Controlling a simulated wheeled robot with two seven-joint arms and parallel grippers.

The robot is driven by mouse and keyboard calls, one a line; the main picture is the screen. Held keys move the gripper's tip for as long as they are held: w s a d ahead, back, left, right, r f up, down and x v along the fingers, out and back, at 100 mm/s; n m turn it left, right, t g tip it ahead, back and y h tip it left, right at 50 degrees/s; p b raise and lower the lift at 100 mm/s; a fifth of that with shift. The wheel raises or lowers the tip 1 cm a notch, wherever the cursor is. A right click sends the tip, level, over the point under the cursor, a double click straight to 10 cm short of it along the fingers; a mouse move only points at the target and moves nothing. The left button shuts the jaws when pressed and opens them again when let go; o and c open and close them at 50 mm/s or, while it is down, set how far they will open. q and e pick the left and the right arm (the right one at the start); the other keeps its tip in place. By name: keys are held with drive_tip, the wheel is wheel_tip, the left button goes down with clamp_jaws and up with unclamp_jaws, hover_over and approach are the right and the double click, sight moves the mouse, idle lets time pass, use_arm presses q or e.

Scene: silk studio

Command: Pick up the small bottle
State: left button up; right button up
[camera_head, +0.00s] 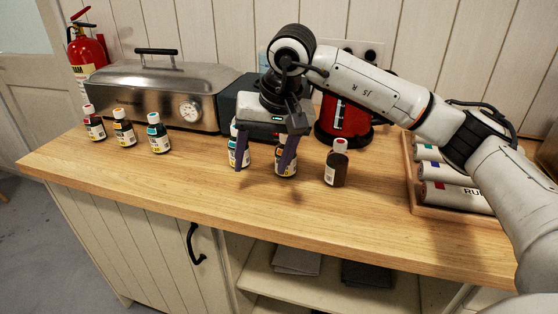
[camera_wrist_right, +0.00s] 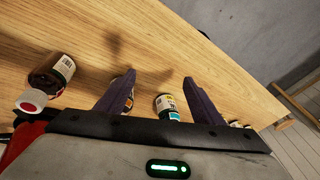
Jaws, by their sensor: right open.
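Several small dark bottles stand upright on the wooden counter, and I cannot tell which one the task names. My right gripper (camera_head: 263,170) is open and empty, pointing down over the counter. One bottle with a blue cap (camera_wrist_right: 167,108) shows between its fingers in the right wrist view, nearer the gripper body than the fingertips. A bottle with a yellow label (camera_head: 286,171) is partly hidden by one finger. A brown bottle with a red-topped white cap (camera_head: 337,166) stands to the right, apart from the gripper. My left gripper is out of view.
Three more bottles, red-capped (camera_head: 94,124), orange-capped (camera_head: 123,130) and blue-capped (camera_head: 158,136), stand at the left. Behind are a steel lidded box (camera_head: 150,90) and a red appliance (camera_head: 342,118). A wooden tray (camera_head: 416,196) holds rolls at right. The counter's front (camera_head: 200,190) is clear.

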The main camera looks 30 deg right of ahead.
drive_tip(key=w+d+h, duration=0.1)
drive_tip(key=d, duration=0.4)
drive_tip(key=w+d+h, duration=0.1)
drive_tip(key=d, duration=0.1)
drive_tip(key=shift+w+d+f+h, duration=0.15)
drive_tip(key=shift+w+d+h, duration=0.1)
drive_tip(key=shift+w+h, duration=0.1)
drive_tip(key=shift+t, duration=0.3)
drive_tip(key=shift+s+x, duration=0.1)
drive_tip(key=shift+x, duration=1.35)
drive_tip(key=shift+s+x, duration=0.15)
drive_tip(key=shift+x, duration=1.3)
drive_tip(key=shift+d, duration=0.2)
drive_tip(key=c, duration=1.2)
